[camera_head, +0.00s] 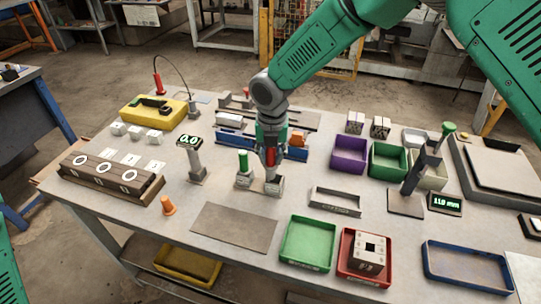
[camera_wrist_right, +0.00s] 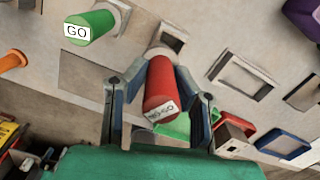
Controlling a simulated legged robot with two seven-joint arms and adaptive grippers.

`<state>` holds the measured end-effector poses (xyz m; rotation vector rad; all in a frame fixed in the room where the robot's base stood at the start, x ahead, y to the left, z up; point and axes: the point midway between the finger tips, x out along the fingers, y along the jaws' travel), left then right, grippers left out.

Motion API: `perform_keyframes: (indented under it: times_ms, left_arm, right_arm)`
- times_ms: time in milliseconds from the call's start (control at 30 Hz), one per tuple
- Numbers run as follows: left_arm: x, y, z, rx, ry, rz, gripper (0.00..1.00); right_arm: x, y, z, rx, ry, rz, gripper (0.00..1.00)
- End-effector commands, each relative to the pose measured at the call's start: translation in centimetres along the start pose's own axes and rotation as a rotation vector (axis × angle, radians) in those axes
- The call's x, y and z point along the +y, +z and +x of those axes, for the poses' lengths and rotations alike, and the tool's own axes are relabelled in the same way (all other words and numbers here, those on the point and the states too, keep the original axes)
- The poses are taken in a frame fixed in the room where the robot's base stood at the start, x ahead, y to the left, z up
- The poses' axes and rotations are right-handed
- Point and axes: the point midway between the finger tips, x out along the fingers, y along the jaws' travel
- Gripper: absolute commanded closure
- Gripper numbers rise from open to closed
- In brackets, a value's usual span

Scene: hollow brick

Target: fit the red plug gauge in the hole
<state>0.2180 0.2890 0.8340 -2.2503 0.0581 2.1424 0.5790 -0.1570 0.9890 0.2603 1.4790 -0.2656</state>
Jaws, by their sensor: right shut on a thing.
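The red plug gauge (camera_head: 270,158), labelled NO-GO in the right wrist view (camera_wrist_right: 160,85), stands about upright between the fingers of my right gripper (camera_head: 270,150). This gripper is shut on it. The gauge's lower end is at a small grey holder block (camera_head: 274,187); I cannot tell whether it is seated in it or just above. The green GO gauge (camera_head: 243,160) stands in a similar block to the left. A hollow brick (camera_head: 369,250) with dark square holes in its top sits in the red tray (camera_head: 345,269). My left gripper is out of view.
A green tray (camera_head: 284,254) stands left of the red one, and a blue tray (camera_head: 430,272) to its right. A grey mat (camera_head: 232,229) lies bare in front. A grey rectangular frame (camera_head: 335,203) and a gauge stand (camera_head: 406,203) stand right of the gripper.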

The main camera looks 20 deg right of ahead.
Motion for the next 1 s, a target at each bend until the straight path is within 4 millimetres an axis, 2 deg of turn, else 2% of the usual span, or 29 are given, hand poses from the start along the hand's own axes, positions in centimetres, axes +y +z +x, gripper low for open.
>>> perform_keyframes:
  times_ms: [1000]
  left_arm:
    - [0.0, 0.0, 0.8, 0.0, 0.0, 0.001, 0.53]
  right_arm:
    - [-0.1, -0.1, 1.9, 0.001, 0.002, 0.001, 1.0]
